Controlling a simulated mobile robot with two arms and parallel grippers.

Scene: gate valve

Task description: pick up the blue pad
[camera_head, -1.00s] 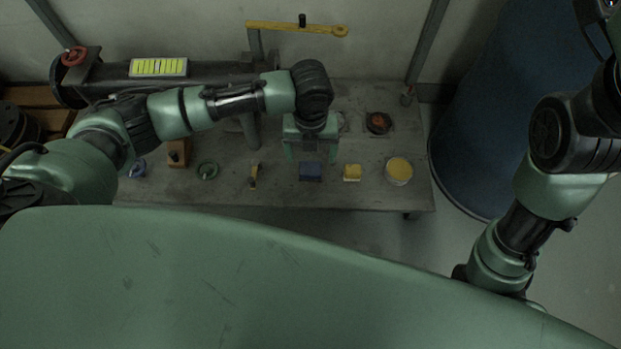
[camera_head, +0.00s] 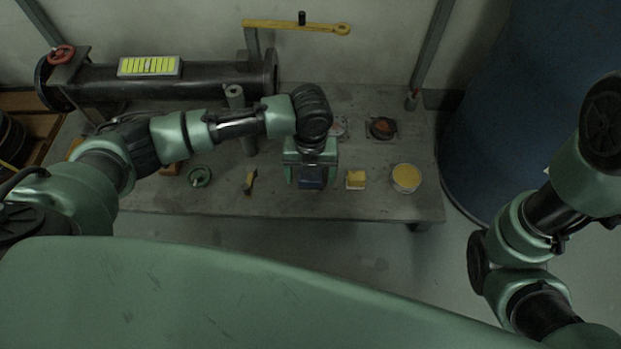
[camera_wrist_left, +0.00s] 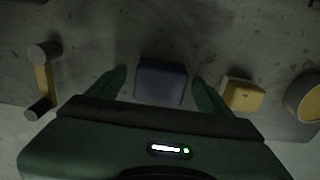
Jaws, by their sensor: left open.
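The blue pad (camera_head: 311,178) is a small dark blue block on the grey table. In the left wrist view the pad (camera_wrist_left: 161,82) lies between the two green fingers of my left gripper (camera_wrist_left: 158,84), with a gap on each side. In the head view my left gripper (camera_head: 312,178) is over the pad, pointing down, open, with a finger to either side of it. The gripper's body hides part of the pad. My right arm is at the right edge; its gripper is not in view.
A yellow block (camera_head: 355,180) and a round yellow-topped tub (camera_head: 406,178) stand right of the pad. A yellow-handled piece (camera_head: 250,181) and a green ring (camera_head: 199,176) lie left. A dark pipe (camera_head: 215,78) lies behind. A blue barrel (camera_head: 505,110) stands right of the table.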

